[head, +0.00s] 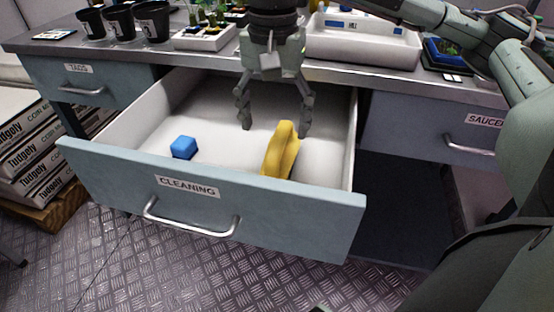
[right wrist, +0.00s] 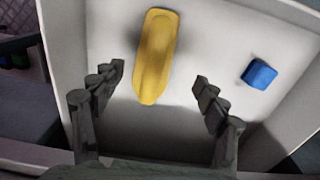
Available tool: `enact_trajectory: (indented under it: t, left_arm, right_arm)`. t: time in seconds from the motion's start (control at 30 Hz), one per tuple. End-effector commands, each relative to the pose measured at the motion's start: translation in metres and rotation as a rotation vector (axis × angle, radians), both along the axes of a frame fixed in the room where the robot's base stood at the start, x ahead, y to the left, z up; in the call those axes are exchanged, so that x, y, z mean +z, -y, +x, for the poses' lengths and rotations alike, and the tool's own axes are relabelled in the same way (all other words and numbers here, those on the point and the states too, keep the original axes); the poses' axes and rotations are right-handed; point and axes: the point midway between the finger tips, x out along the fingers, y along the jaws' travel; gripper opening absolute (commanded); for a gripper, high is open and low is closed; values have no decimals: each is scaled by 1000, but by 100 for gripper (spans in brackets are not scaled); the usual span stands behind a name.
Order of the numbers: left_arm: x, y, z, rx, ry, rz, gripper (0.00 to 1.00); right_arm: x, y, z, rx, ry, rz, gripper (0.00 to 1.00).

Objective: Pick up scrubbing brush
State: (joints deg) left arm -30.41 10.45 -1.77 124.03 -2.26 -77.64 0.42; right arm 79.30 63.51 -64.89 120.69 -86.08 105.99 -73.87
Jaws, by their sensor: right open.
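A yellow scrubbing brush (head: 281,150) lies in the open drawer labelled CLEANING (head: 215,213), near its front right part. It also shows in the right wrist view (right wrist: 157,55), long and narrow, above and between the fingers. My right gripper (head: 275,124) hangs over the drawer, open and empty, its fingers pointing down. In the head view the brush is just in front of the fingers and looks apart from them. A blue block (head: 184,147) lies in the drawer to the left of the brush; the wrist view shows it too (right wrist: 259,74). My left gripper is not in view.
A steel counter (head: 335,72) runs behind and above the drawer. It bears black pots (head: 119,21), a small white tray (head: 204,37) and a white bin (head: 362,45). Shut drawers labelled TAGS (head: 105,72) and SAUCERS (head: 425,128) flank the open one. The drawer's back left floor is clear.

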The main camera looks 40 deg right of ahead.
Motion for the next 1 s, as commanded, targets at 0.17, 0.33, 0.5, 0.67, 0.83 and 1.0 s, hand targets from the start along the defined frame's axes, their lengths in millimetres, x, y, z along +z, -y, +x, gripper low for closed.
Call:
enact_trajectory:
  t: [0.17,0.33,0.5,0.67,0.83,1.0]
  left_arm:
    - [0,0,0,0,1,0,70]
    - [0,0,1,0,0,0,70]
    - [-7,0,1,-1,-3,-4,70]
    - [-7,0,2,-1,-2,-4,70]
    - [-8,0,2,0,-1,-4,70]
    - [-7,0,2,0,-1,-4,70]
  right_arm:
    - [-16,1,-1,0,-4,-1,73]
    - [-34,3,-3,-1,-3,-1,73]
    - [-60,7,-8,-1,-3,-1,73]
    - [-76,6,-7,-1,-1,0,73]
    - [-78,6,-7,-1,0,0,73]
    - [-78,6,-7,-1,0,0,62]
